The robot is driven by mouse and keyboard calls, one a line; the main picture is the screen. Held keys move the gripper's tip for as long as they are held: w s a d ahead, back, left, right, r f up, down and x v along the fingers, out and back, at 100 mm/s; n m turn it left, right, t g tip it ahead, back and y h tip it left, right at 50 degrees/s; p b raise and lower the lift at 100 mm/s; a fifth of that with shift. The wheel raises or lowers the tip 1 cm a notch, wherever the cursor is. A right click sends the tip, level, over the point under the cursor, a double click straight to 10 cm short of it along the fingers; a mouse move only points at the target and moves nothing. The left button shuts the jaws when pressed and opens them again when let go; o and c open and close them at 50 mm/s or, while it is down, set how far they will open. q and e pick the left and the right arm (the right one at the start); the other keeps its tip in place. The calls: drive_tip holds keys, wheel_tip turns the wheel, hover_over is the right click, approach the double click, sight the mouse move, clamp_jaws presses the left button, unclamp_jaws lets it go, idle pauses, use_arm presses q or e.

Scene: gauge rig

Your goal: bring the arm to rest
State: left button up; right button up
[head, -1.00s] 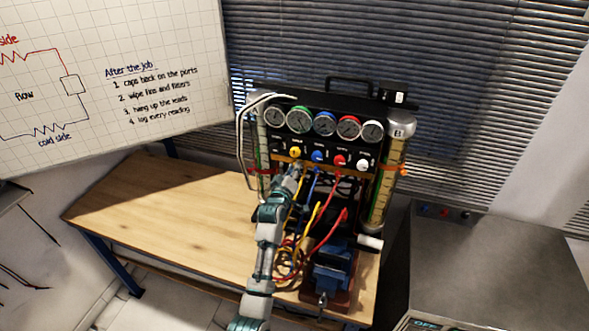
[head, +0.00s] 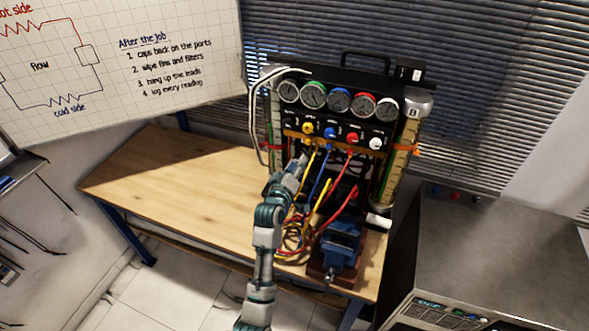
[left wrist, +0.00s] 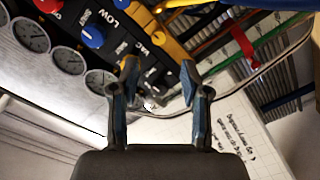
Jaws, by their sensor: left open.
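My left arm reaches up from the bottom of the head view. Its gripper (head: 301,165) is in front of the lower left part of the gauge rig (head: 337,133), below the row of coloured knobs. In the left wrist view the two fingers of the left gripper (left wrist: 161,88) are spread apart with nothing held between them. Beyond them are the rig's panel, a blue knob (left wrist: 93,36), a yellow knob and several dials (left wrist: 69,60). Whether a finger touches the rig or a hose cannot be told. My right gripper is in neither view.
Yellow, blue and red hoses (head: 341,205) hang from the rig beside my left arm. A blue vise (head: 341,245) stands at the bench's front right. The wooden bench (head: 165,185) is clear at left. A grey metal cabinet (head: 490,250) stands at right, a whiteboard (head: 180,80) behind left.

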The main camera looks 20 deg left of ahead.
use_arm(q)
drive_tip(key=shift+s, duration=1.1)
